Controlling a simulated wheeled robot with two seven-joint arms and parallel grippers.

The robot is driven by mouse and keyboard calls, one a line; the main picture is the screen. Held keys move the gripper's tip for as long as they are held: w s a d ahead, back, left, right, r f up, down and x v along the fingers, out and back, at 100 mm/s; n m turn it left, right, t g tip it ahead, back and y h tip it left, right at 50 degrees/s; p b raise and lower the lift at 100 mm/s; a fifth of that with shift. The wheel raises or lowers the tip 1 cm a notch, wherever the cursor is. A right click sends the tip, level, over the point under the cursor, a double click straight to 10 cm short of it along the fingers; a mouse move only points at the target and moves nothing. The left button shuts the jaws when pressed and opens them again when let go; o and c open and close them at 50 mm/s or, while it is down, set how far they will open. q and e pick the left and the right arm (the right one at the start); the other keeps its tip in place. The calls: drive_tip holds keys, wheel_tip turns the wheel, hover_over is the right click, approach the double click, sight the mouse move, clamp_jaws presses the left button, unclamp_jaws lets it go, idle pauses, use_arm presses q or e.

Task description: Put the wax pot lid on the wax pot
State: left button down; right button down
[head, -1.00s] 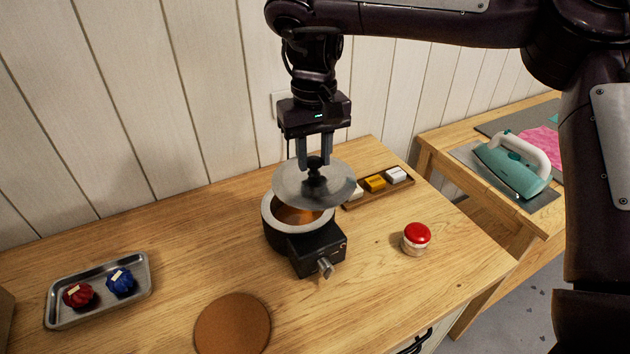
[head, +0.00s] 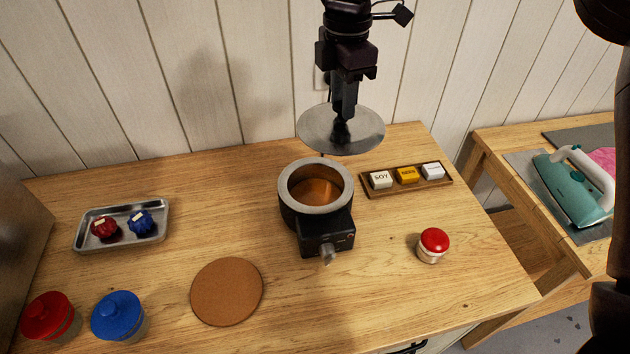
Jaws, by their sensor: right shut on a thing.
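The wax pot (head: 318,208) stands upright and uncovered on the wooden table, with orange-brown wax inside and a black control box at its front. The wax pot lid (head: 318,124) is a grey disc with a dark knob. My right gripper (head: 343,122) is shut on the lid's knob and holds the lid in the air. In the head view the lid shows above and slightly right of the pot, apart from it. The fingertips partly merge with the dark knob. My left gripper is not in view.
A cork mat (head: 227,291), a red-topped jar (head: 433,244) and a block tray (head: 406,179) surround the pot. A metal tray (head: 122,226) holds red and blue pieces. Red (head: 50,316) and blue (head: 119,315) lidded jars stand front left. An iron (head: 573,188) rests on the right table.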

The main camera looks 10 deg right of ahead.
sight(316, 121)
drive_tip(key=n, duration=0.2)
drive_tip(key=r+n, duration=0.1)
drive_tip(key=n, duration=0.3)
drive_tip(key=shift+w+a+r+n, duration=0.3)
drive_tip(key=shift+a+r, duration=0.05)
drive_tip(key=shift+a, duration=0.05)
drive_tip(key=n, duration=0.2)
drive_tip(key=a+r+n, duration=0.1)
drive_tip(key=n, duration=0.3)
drive_tip(key=shift+w+a+r+p, duration=0.2)
drive_tip(key=shift+r+p, duration=0.05)
drive_tip(key=shift+p, duration=0.15)
drive_tip(key=n, duration=0.2)
drive_tip(key=r+n, duration=0.1)
drive_tip(key=n, duration=0.1)
drive_tip(key=a+n, duration=0.1)
drive_tip(key=n, duration=0.1)
drive_tip(key=shift+w+r, duration=0.2)
drive_tip(key=shift+r, duration=0.05)
drive_tip(key=f+n+b, duration=0.1)
drive_tip(key=f+n, duration=0.1)
drive_tip(key=a+f+n+b, duration=0.1)
drive_tip(key=f+n, duration=0.2)
drive_tip(key=shift+f, duration=0.15)
wheel_tip(316, 121, down, 14)
drive_tip(key=b, duration=0.1)
drive_tip(key=shift+w+r, duration=0.2)
